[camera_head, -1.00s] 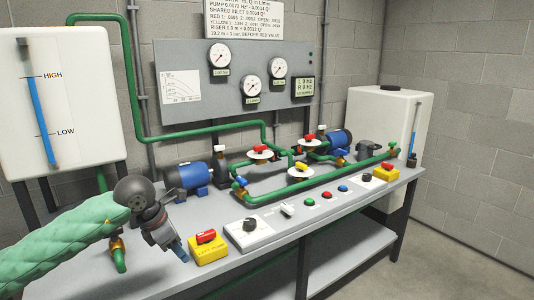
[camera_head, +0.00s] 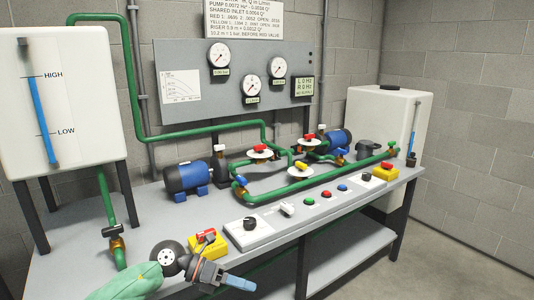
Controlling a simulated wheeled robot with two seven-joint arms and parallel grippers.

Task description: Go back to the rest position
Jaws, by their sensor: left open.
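My left arm, in a green sleeve, comes in from the bottom left in the head view. My left gripper (camera_head: 240,283) is low at the front edge of the bench (camera_head: 150,243), with its blue-grey fingers pointing right. It is open and I see nothing between the fingers. It is in front of and below the near yellow box with a red switch (camera_head: 205,243), whose lower part the wrist partly covers. My right gripper is not in view.
A white control box with a black knob (camera_head: 249,230) and several coloured buttons line the bench front. Green pipes (camera_head: 315,183), a blue pump (camera_head: 187,178) and a white tank (camera_head: 60,100) stand behind. The lower shelf (camera_head: 345,262) is bare.

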